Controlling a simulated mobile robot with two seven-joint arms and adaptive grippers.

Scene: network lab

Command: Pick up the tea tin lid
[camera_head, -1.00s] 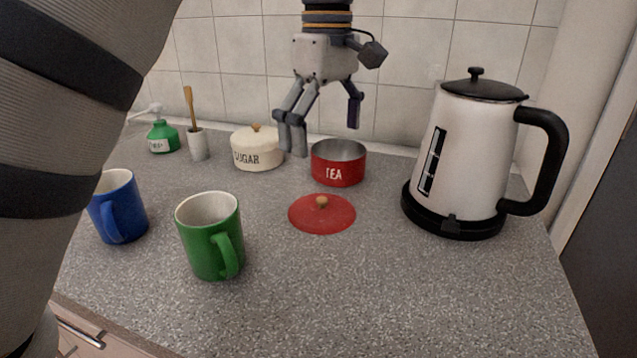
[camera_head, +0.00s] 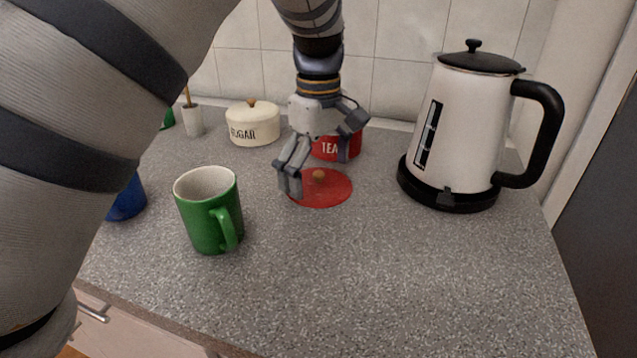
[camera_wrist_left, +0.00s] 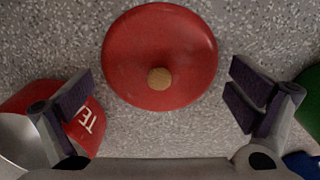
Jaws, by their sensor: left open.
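The tea tin lid (camera_head: 330,190) is a flat red disc with a wooden knob, lying on the counter; in the left wrist view the lid (camera_wrist_left: 160,50) shows whole, its knob toward the lower middle. The red tea tin (camera_head: 328,149) stands open behind it, partly hidden by my gripper; the tin also shows in the left wrist view (camera_wrist_left: 88,128). My left gripper (camera_head: 317,177) is open and empty, pointing down over the lid. In the left wrist view its fingers (camera_wrist_left: 160,100) are spread either side of the lid's near part. My right gripper is not in view.
A green mug (camera_head: 207,215) stands left of the lid, with a blue mug (camera_head: 127,200) beyond it, partly hidden by my arm. A cream sugar tin (camera_head: 253,124) stands behind left. A white kettle (camera_head: 463,125) stands to the right. The front counter is clear.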

